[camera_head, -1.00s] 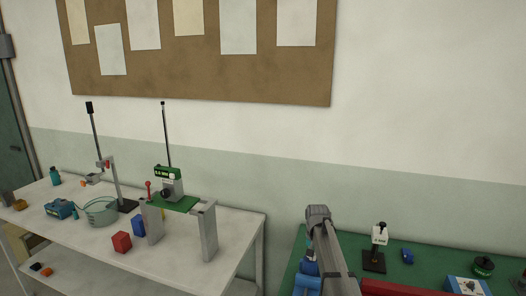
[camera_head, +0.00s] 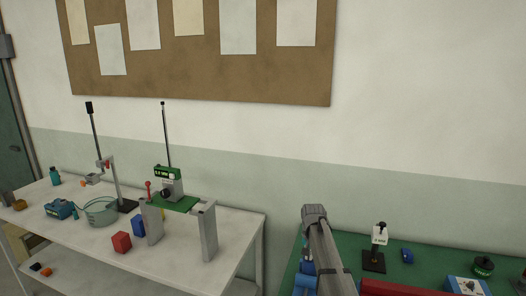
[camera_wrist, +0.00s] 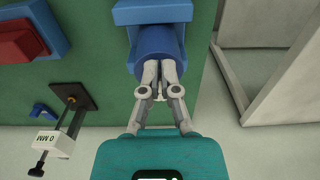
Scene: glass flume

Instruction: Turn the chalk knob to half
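A small pale knob (camera_head: 172,176), possibly the chalk knob, shows on the front of a green and grey device (camera_head: 168,180) with a dark knob beside it. The device sits on a green-topped bridge with grey legs (camera_head: 209,232) on the white table; its setting is too small to read. My gripper (camera_wrist: 160,67) points over the green bench at the right, well away from the device. Its fingers are together, over a blue cylinder (camera_wrist: 157,45); I cannot tell whether they touch it. My arm shows in the head view, but the fingertips do not.
A white gauge head on a dark stand (camera_head: 379,235) stands on the green bench (camera_head: 425,255). A red block (camera_wrist: 22,42) lies at the bench's left in the wrist view. The white table (camera_head: 235,228) carries a glass bowl (camera_head: 100,212), a red cube (camera_head: 122,242) and a tall rod stand.

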